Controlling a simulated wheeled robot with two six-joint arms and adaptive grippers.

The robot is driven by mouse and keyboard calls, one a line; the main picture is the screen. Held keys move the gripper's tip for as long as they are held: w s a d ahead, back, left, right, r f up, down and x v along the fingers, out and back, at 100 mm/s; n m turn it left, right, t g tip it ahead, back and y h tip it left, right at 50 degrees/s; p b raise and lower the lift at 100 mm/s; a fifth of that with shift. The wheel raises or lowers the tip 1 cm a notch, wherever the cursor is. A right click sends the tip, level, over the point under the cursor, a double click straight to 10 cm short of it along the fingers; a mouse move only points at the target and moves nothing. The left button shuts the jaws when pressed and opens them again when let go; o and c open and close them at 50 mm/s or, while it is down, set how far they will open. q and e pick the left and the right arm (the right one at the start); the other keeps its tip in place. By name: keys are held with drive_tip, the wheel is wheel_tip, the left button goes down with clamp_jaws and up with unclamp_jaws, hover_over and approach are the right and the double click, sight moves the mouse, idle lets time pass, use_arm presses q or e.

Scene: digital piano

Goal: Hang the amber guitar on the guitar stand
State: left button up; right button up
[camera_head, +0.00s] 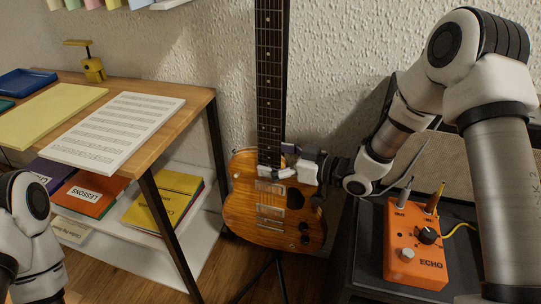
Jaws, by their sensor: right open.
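The amber guitar (247,205) is upright in the middle of the head view, in front of the wall. Its dark neck (269,80) runs up out of the top of the picture, so its headstock is hidden. Thin black legs of the guitar stand (262,272) show below the body; the upper stand is hidden or out of view. My right gripper (283,163) is open, at the base of the neck where it meets the body. I cannot tell whether it touches the guitar. Part of my left arm shows at the lower left; its gripper is out of view.
A wooden table (190,98) with sheet music (115,130), a yellow pad (50,112) and a brass object (92,68) stands left. Its white lower shelf (195,235) holds folders. At right, an orange ECHO pedal (412,250) with cables sits on a black surface (358,235).

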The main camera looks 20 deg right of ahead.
drive_tip(key=shift+r+p+v, duration=0.2)
drive_tip(key=shift+p+v, duration=0.9)
drive_tip(key=shift+v, duration=0.75)
drive_tip(key=shift+s+d, duration=0.15)
drive_tip(key=shift+s, duration=0.05)
drive_tip(key=shift+f, duration=0.1)
